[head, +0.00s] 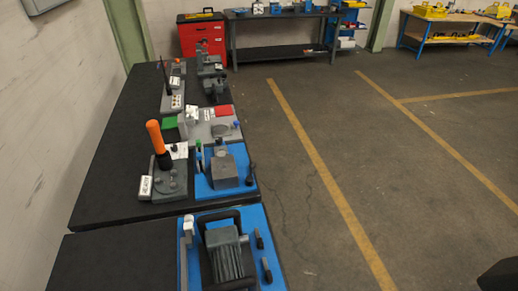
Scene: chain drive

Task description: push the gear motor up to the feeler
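A grey finned motor (224,254), which looks like the gear motor, sits on a blue board (265,238) at the bottom of the head view. A black curved bar (203,262) runs around its far and left sides. A small pale upright piece (188,228) stands at the board's left edge, apart from the motor. I cannot tell whether this piece is the feeler. Neither of my grippers is in view.
Dark benches (110,255) run along the left wall. Beyond the motor stand a grey block on a blue plate (240,184) and a fixture with an orange handle (157,138). The floor (310,200) to the right is open, with yellow lines.

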